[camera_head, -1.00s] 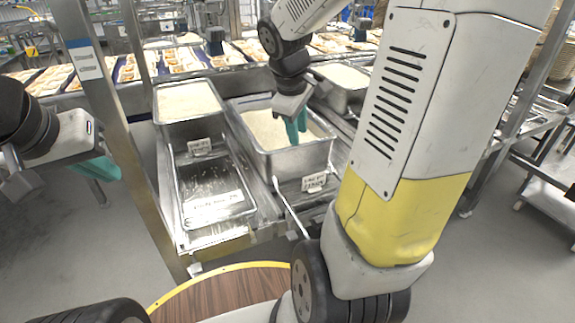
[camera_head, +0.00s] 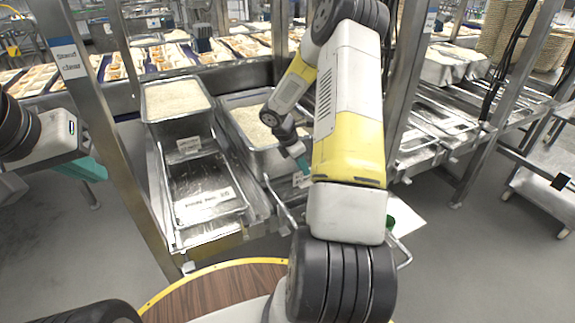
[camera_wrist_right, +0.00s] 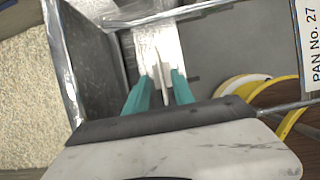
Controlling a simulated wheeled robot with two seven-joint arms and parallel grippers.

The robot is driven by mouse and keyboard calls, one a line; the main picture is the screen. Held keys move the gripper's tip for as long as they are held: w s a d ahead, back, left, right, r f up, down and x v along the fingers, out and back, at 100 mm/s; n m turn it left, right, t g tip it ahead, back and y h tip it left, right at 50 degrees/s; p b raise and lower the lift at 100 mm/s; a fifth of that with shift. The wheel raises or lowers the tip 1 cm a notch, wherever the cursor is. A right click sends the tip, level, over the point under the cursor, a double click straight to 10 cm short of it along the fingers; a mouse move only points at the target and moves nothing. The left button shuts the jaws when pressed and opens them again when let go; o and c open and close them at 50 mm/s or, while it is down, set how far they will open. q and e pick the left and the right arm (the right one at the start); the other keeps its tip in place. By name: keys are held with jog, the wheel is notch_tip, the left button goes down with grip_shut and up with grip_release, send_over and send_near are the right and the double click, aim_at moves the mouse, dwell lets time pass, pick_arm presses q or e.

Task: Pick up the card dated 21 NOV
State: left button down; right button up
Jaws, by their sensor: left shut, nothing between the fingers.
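A pale card (camera_wrist_right: 161,72) shows nearly edge-on between my right fingertips in the right wrist view; its date cannot be read. In the head view a card (camera_head: 300,180) is at the front of the middle rice pan (camera_head: 262,160), largely hidden by my right arm. My right gripper (camera_head: 299,160) points down at that pan's front. In the right wrist view its teal fingers (camera_wrist_right: 160,92) stand apart on either side of the card, with gaps visible. My left gripper (camera_head: 88,168) is shut and empty at the far left, away from the pans.
Another card (camera_head: 188,145) stands at the left rice pan (camera_head: 178,97). An empty metal tray (camera_head: 207,216) with a printed label lies in front. A metal post (camera_head: 105,120) rises between my left gripper and the pans. A "PAN No. 27" label (camera_wrist_right: 312,50) shows in the wrist view.

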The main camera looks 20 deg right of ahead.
aim_at(305, 183)
jog(key=x, duration=0.4)
jog(key=shift+f, duration=0.25)
jog(key=shift+c, duration=0.2)
grip_shut()
jog(key=shift+r, duration=0.1)
